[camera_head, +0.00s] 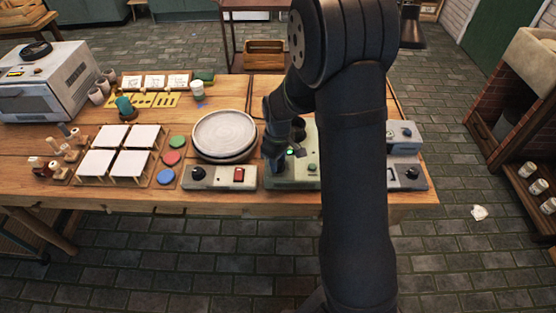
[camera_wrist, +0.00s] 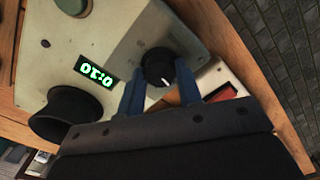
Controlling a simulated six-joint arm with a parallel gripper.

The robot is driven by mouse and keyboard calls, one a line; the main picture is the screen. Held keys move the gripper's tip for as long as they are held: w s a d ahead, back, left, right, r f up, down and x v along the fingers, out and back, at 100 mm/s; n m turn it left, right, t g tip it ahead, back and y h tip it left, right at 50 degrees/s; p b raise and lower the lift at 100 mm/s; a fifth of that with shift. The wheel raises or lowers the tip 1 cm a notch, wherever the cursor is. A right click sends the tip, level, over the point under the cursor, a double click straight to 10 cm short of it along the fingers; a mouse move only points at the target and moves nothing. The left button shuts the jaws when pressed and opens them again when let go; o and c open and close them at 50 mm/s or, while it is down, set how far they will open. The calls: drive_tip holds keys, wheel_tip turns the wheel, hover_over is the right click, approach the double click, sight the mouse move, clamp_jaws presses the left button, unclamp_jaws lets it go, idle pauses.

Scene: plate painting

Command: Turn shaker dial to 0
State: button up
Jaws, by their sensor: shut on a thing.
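The shaker (camera_head: 283,182) is a pale green-white box at the front of the table, partly hidden behind my arm. Its black dial (camera_wrist: 157,66) with a white pointer line shows in the wrist view. My gripper (camera_wrist: 160,82) has its two blue fingers on either side of the dial, shut on it. In the head view my gripper (camera_head: 275,157) is low over the shaker's left part and hides the dial. A lit green display (camera_wrist: 96,71) beside the dial appears upside down and seems to read 0:10.
A control box (camera_head: 219,177) with a black knob and red switch stands left of the shaker. A round grey plate (camera_head: 224,133) lies behind it. Another grey device (camera_head: 404,171) stands to the right. In the wrist view a black round part (camera_wrist: 66,115) rises near the display.

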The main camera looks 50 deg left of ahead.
drive_tip(key=o, duration=1)
wheel_tip(320, 180, up, 18)
drive_tip(key=shift+f, duration=0.25)
drive_tip(key=shift+f, duration=0.15)
wheel_tip(320, 180, down, 17)
drive_tip(key=shift+f, duration=0.1)
idle(0.7)
